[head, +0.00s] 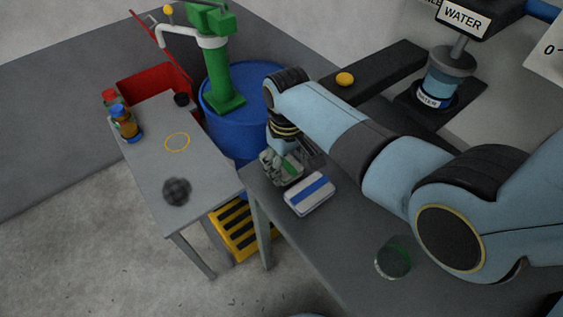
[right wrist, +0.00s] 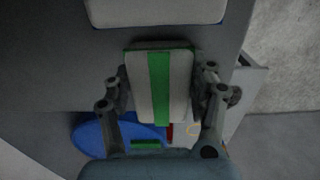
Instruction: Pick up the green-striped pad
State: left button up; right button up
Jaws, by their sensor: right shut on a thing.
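The green-striped pad (right wrist: 176,85) is pale with a green band along its length, seen between the fingers in the right wrist view. In the head view the pad (head: 289,165) is partly hidden by my right gripper (head: 282,172) at the table's left end. My right gripper (right wrist: 161,92) is shut on the pad, one finger on each side. Whether the pad touches the table is hard to tell. My left gripper is not in view.
A blue-striped pad (head: 309,193) lies close by on the dark table (head: 335,240). A clear round dish (head: 392,261) sits farther right. A blue drum (head: 225,125) with a green pump (head: 215,60) stands behind. A lighter table (head: 165,150) at left holds bottles (head: 125,122) and a dark mesh ball (head: 177,191).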

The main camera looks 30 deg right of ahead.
aim_at(285, 164)
jog(key=shift+r, duration=0.45)
notch_tip(285, 164, up, 3)
jog(key=shift+w+r, duration=0.1)
jog(key=shift+r, duration=0.05)
jog(key=s+a+r, duration=0.1)
jog(key=s+r, duration=0.5)
jog(key=s, duration=0.5)
jog(key=shift+s+a+r+p, duration=0.25)
jog(key=shift+s+r+p, duration=0.1)
jog(key=shift+r+p, duration=0.05)
